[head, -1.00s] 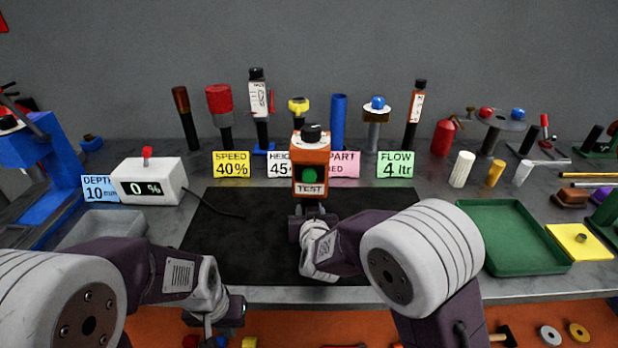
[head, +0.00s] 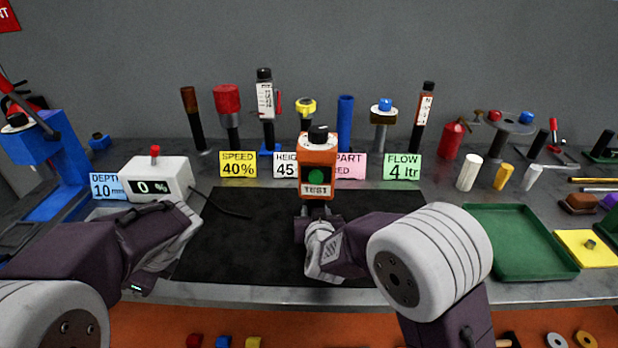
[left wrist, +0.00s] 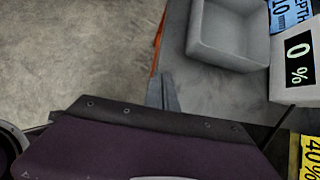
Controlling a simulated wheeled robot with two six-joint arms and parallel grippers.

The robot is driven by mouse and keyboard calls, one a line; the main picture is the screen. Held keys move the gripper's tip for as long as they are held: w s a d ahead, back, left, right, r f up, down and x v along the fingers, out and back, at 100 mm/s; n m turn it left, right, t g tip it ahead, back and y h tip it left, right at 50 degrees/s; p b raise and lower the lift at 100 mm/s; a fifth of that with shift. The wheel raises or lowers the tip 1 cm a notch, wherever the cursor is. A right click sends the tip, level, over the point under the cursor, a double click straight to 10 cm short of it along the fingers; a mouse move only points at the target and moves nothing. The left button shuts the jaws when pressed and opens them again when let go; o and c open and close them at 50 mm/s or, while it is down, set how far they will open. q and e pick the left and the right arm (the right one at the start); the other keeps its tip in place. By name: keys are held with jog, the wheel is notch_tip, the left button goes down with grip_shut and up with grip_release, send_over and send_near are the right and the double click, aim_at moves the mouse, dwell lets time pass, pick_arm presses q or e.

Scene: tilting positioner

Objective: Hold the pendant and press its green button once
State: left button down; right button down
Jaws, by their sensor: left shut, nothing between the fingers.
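The pendant is an orange box (head: 318,152) with a black knob on top, a green button (head: 316,176) on its front and a TEST label below. It stands upright above the black mat, its button side facing me. My right gripper (head: 315,210) is at its lower end and appears shut on it, with the fingers partly hidden by my wrist. My left gripper (left wrist: 162,92) is shut and empty in the left wrist view, beside the grey tray.
A white meter box (head: 158,180) reading 0 % stands at the left, with a cable reaching the black mat (head: 245,235). A grey tray (left wrist: 228,55) lies near the left gripper. A green tray (head: 520,245) is at the right. Several upright tools stand behind the label cards.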

aim_at(309, 178)
pick_arm(q)
jog(key=w+d+r+n+t+h, duration=0.1)
jog(key=w+d+r+h, duration=0.2)
jog(key=d+r, duration=0.3)
jog(key=w+d+r+n+t+h, duration=0.15)
jog(key=w+d+r, duration=0.25)
jog(key=d, duration=0.4)
jog(key=s+d+r+m+t+h, duration=0.2)
jog(key=d+r+h, duration=0.6)
jog(key=d+r, duration=0.6)
jog(key=shift+s+d+r, duration=0.15)
jog(key=shift+d+r, duration=0.05)
jog(key=shift+d, duration=0.8)
jog(key=shift+w+d+f, duration=0.7)
jog(key=shift+w+f, duration=0.65)
jog(key=shift+w, duration=0.05)
jog(key=shift+w+d+f, duration=0.75)
jog(key=shift+w+f, duration=0.55)
jog(key=shift+w, duration=0.15)
jog(key=shift+w+d+f, duration=0.7)
jog(key=shift+w+f, duration=0.65)
jog(key=shift+w, duration=0.05)
